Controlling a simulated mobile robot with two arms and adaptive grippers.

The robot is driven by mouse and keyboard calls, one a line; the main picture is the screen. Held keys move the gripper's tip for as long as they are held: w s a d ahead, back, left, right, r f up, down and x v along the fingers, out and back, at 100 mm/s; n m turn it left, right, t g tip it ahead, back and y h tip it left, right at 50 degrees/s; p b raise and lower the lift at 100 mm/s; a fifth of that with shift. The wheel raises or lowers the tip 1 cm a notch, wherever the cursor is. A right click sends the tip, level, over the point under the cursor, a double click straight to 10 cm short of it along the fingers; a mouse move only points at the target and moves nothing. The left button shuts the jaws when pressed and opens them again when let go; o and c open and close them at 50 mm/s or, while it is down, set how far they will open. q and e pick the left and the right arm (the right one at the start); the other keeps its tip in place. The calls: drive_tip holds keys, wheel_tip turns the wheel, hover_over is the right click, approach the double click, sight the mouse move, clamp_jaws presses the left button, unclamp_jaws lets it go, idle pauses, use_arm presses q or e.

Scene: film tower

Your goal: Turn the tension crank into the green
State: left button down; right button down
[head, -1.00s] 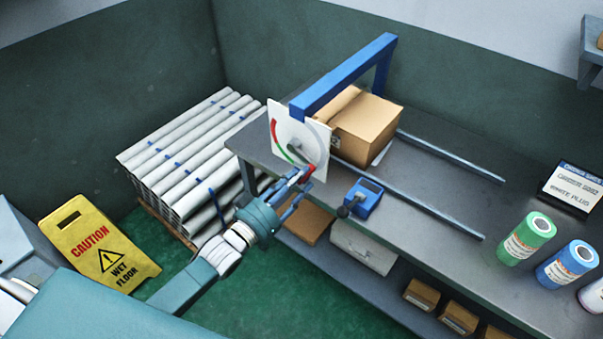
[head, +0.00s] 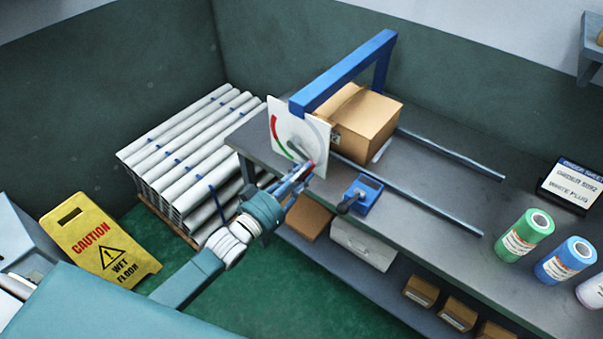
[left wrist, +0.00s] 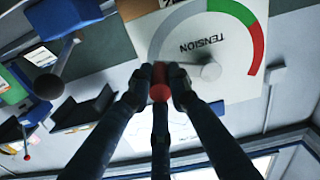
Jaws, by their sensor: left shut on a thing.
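The white tension dial plate (head: 291,121) stands at the near-left end of the bench under a blue frame. Its arc has red, green and grey parts. In the left wrist view the dial (left wrist: 238,86) appears upside down with the word TENSION. The crank's red knob (left wrist: 160,90) sits between the fingertips of my left gripper (left wrist: 160,88), which is shut on it. In the head view the left gripper (head: 306,170) is at the dial's lower right edge. My right gripper is not in view.
The blue frame (head: 345,73) and a cardboard box (head: 367,122) stand behind the dial. A blue device with a dark handle (head: 361,196) sits on the bench to the right. White rolls (head: 190,150) are stacked left. A yellow wet-floor sign (head: 99,250) stands front left.

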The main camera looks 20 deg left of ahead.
use_arm(q)
drive_tip(key=w+a+f+m+b, duration=0.1)
drive_tip(key=a+m+b, duration=0.3)
drive_tip(key=m, duration=0.6)
drive_tip(key=w+a+f+m+b, duration=0.2)
drive_tip(key=a+m+b, duration=0.3)
drive_tip(key=m, duration=0.5)
drive_tip(key=shift+w+a+f+m, duration=0.25)
drive_tip(key=shift+w+a+m, duration=0.2)
drive_tip(key=shift+a, duration=0.45)
drive_tip(key=shift+r, duration=0.1)
drive_tip(key=c, duration=1.6)
unclamp_jaws()
drive_tip(key=shift+a, duration=0.1)
